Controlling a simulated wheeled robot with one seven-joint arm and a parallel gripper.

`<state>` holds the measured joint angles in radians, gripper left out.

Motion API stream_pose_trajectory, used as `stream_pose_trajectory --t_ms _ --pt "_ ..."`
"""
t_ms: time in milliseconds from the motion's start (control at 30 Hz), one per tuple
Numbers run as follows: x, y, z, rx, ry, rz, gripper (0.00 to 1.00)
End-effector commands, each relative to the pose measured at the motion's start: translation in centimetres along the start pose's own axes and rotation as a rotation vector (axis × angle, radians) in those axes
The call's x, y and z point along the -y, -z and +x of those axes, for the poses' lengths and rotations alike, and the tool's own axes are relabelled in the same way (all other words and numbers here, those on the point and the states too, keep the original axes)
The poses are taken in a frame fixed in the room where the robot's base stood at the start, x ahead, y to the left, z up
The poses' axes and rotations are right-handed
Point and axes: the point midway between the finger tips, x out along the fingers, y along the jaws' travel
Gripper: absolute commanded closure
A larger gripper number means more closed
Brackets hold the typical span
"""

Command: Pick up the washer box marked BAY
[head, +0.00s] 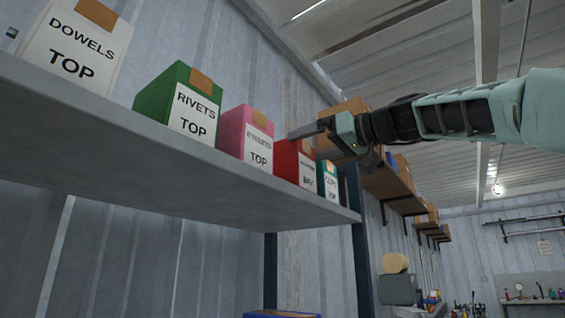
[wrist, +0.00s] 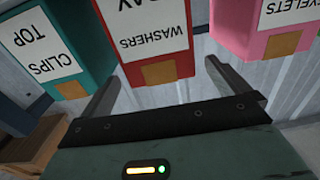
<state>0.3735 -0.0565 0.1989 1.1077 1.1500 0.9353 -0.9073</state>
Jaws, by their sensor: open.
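The red washer box (head: 285,158) stands on the grey shelf between a pink and a teal box; its white label reads BAY on the lower line. In the wrist view the red box (wrist: 170,72) appears upside down, with WASHERS and part of BAY legible and a brown patch near its edge. My gripper (head: 308,138) is open and empty, above and close to the red box. In the wrist view the fingers of my gripper (wrist: 160,75) appear on either side of the red box; whether they touch it I cannot tell.
The teal CLIPS TOP box (head: 327,180) and pink EYELETS TOP box (head: 235,135) stand close beside it. Green RIVETS (head: 165,98) and white DOWELS (head: 75,45) boxes stand farther left on the shelf (head: 150,155). Brown boxes and wall shelves (head: 385,184) lie behind my arm.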

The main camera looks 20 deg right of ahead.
Motion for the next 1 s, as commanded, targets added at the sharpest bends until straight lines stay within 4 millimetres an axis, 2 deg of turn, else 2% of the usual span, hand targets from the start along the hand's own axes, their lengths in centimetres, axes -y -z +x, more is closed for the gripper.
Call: stream_pose_trajectory --t_ms 100,333,700,967,1000 --pt "0.0 0.2 1.3 0.001 0.001 0.0 0.0" --pt "0.0 0.3 2.7 0.002 0.001 0.001 0.0" --pt "0.0 0.2 6.7 0.001 0.001 0.0 0.0" --pt "0.0 -0.1 6.9 0.001 -0.001 0.0 0.0" --pt "0.0 -0.1 6.9 0.001 0.0 0.0 0.03"
